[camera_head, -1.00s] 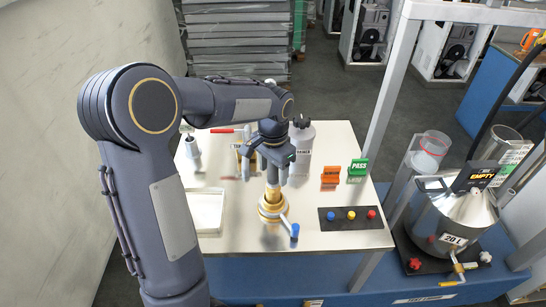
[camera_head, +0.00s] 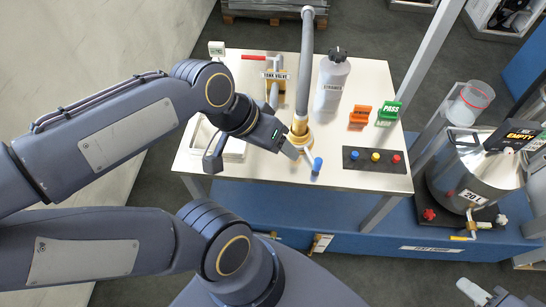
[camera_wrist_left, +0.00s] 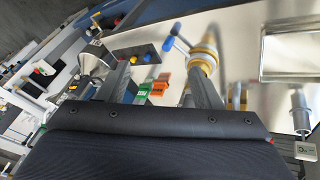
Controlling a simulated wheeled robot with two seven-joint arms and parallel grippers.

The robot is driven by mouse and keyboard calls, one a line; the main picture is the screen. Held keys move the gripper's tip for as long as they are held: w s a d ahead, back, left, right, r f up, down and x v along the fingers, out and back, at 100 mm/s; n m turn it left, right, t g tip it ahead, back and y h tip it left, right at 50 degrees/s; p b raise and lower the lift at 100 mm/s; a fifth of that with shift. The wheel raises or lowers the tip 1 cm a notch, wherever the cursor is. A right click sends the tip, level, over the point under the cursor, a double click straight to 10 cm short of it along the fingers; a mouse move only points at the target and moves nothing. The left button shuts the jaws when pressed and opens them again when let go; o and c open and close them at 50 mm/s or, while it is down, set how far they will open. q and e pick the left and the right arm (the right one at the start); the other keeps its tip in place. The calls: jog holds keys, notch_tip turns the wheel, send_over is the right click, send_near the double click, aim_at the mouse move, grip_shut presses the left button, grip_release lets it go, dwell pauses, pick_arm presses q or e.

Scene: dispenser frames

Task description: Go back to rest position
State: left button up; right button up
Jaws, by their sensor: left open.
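My left arm reaches in from the left in the head view. Its dark left gripper (camera_head: 252,162) is open and empty, fingers spread, above the table's left front part, beside the brass valve (camera_head: 299,136) with a blue-tipped lever (camera_head: 317,166). In the left wrist view, both fingers (camera_wrist_left: 163,85) stand apart with nothing between them. The brass valve (camera_wrist_left: 205,50) shows beyond the fingertips. A light grey part (camera_head: 490,293), cut off at the bottom right edge, may be my right gripper; its jaws are unclear.
A grey pipe (camera_head: 306,60) rises above the valve. A steel tank (camera_head: 470,175) stands right.

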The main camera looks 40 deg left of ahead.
pick_arm(q)
jog(key=s+f, duration=0.1)
jog(key=s+d+n, duration=0.1)
jog(key=shift+s+d+f+t, duration=0.3)
jog(key=shift+f+t, duration=0.05)
jog(key=shift+t, duration=0.05)
dwell(1.1)
